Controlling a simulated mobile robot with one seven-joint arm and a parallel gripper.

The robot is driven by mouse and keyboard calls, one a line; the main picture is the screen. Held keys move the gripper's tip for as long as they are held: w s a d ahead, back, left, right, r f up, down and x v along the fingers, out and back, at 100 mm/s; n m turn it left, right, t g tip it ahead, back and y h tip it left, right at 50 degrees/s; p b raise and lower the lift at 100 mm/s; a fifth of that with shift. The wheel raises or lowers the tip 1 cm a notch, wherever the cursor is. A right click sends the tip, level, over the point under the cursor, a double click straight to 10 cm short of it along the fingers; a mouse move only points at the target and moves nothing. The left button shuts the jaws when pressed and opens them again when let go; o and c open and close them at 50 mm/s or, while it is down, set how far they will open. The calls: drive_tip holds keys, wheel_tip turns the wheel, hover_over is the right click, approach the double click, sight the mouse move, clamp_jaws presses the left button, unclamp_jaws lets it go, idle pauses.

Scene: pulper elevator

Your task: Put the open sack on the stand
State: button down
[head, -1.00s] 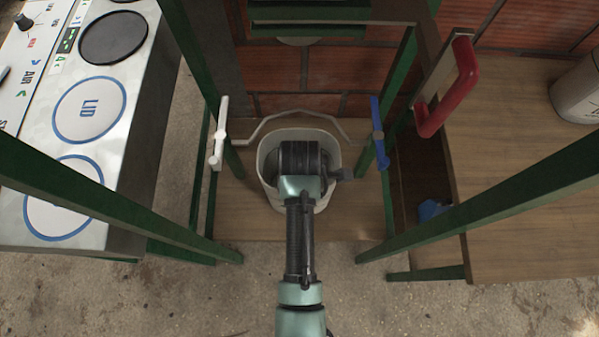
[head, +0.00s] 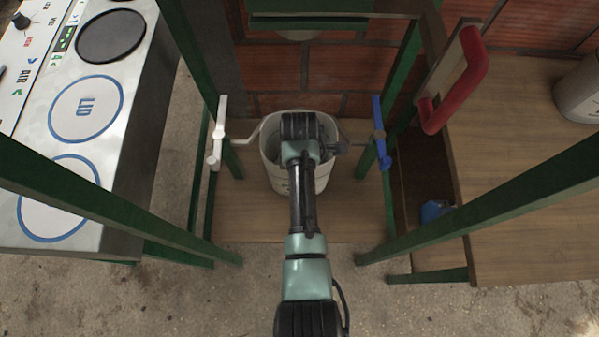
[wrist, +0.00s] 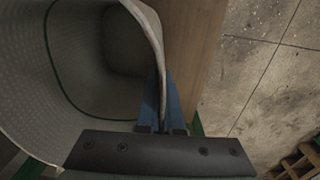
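The open sack (head: 285,181) is pale and bucket-shaped, upright with its mouth up. It is between the green posts of the stand, over its wooden base (head: 245,215); I cannot tell whether its bottom touches the base. A bent grey rail (head: 262,127) shows at its back rim. In the wrist view I look into the sack (wrist: 75,60). My gripper (wrist: 165,105) has its blue fingers on either side of the sack's rim and is shut on it. In the head view my wrist covers the fingers and much of the sack's mouth.
A white handle (head: 218,135) is on the left post and a blue handle (head: 379,135) on the right. A red handle (head: 472,80) juts out at right, by a wooden table (head: 530,180). A control panel (head: 125,130) stands left. Slanted green bars flank my arm.

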drive_tip(key=c, duration=1.5)
unclamp_jaws()
drive_tip(key=shift+f, duration=0.15)
drive_tip(key=o, duration=0.4)
wheel_tip(320, 180, up, 12)
drive_tip(key=shift+s+r+p, duration=0.1)
drive_tip(key=shift+r+p, duration=0.1)
drive_tip(key=shift+p, duration=0.9)
